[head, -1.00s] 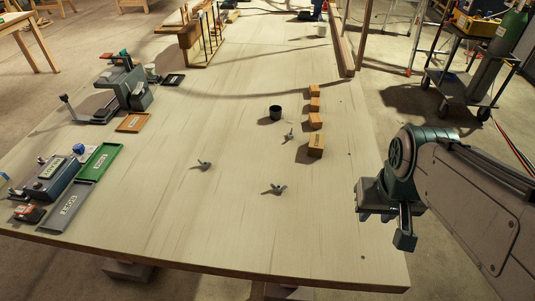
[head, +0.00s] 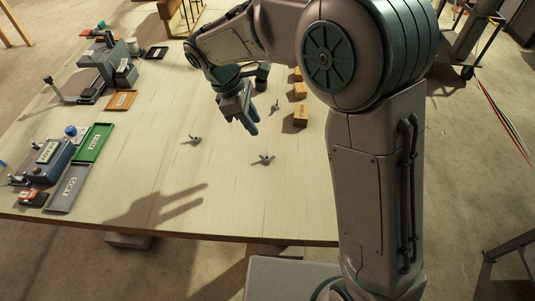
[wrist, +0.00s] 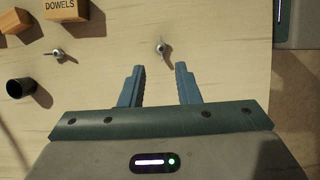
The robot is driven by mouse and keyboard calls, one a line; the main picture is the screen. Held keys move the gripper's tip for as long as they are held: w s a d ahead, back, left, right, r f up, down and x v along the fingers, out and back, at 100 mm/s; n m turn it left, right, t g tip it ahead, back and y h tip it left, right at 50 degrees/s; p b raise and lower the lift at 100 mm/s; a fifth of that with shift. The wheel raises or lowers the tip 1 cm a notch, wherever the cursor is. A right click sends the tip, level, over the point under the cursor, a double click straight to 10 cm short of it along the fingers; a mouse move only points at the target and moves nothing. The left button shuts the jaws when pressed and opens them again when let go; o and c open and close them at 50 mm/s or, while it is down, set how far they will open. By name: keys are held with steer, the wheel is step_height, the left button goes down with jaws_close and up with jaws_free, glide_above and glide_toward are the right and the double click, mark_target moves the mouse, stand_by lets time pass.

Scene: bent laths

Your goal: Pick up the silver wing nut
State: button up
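Three small wing nuts lie apart on the pale table, all looking greyish: a left one (head: 195,140), a front one (head: 266,159) and a back one (head: 276,106). I cannot tell their metals apart. My gripper (head: 243,124) is open and empty, pointing down above the table between them. In the wrist view, the front wing nut (wrist: 161,47) lies beyond the gap between my fingertips (wrist: 160,70), and the back one (wrist: 57,53) lies farther left. The left one is not visible there.
Wooden blocks, including one marked DOWELS (wrist: 62,8), stand near a dark cup (wrist: 19,88). At the table's left are a green tray (head: 92,146), a grey tray (head: 68,187), an orange-brown tray (head: 121,100) and bench devices. The table's front middle is clear.

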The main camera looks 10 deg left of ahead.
glide_above(270, 157)
steer(key=a, duration=0.1)
steer(key=f, duration=0.8)
steer(key=shift+a+p, duration=0.2)
steer(key=shift+p, duration=0.1)
steer(key=shift+a+p+x, duration=0.1)
steer(key=shift+p+x, duration=0.2)
steer(key=shift+x, duration=0.95)
steer(key=shift+a+p+x, duration=0.15)
steer(key=shift+p+x, duration=0.15)
steer(key=shift+x, duration=1)
steer(key=shift+s+f, duration=0.1)
jaws_close()
